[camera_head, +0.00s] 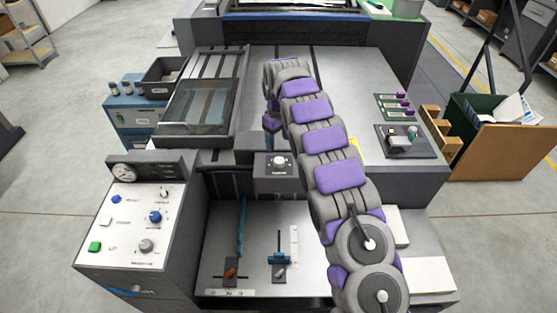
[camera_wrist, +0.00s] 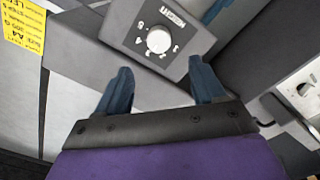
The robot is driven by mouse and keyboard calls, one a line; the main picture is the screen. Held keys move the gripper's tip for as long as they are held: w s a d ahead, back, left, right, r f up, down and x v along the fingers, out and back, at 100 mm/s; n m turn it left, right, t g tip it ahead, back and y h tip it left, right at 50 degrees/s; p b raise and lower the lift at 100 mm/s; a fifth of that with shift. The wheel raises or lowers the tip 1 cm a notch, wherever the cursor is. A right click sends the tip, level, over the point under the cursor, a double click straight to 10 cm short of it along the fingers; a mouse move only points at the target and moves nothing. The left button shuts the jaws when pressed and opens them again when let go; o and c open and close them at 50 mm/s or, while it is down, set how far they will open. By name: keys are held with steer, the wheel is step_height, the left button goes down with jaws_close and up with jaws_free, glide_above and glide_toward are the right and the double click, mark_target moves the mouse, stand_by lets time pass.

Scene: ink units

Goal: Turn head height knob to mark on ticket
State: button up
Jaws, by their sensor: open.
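The head height knob (camera_wrist: 158,40) is a round white knob on a dark grey box with a "HEIGHT" label and a numbered scale around it. In the head view the knob (camera_head: 279,161) sits on its box at the middle of the machine. My gripper (camera_wrist: 160,82) is open and empty; its two blue fingers point toward the knob box, with the knob ahead of and between them, apart from both. In the head view my arm reaches over the machine and the fingertips are hidden. A yellow ticket (camera_wrist: 22,26) with printed text shows at the upper left of the wrist view.
A control panel (camera_head: 121,229) with a gauge and several knobs stands at left. A glass-topped tray (camera_head: 196,107) lies behind it. Two levers (camera_head: 230,273) (camera_head: 279,271) stand on the lower bed. A wooden board and green bin (camera_head: 476,124) are at right.

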mark_target(279, 160)
steer(key=f, duration=0.3)
steer(key=f+b, duration=0.1)
steer(key=f, duration=0.5)
steer(key=shift+d, duration=0.25)
steer(key=shift+a+f, duration=0.15)
steer(key=shift+f, duration=0.3)
steer(key=shift+c, duration=0.5)
steer(key=c, duration=1)
steer(key=shift+o, duration=0.2)
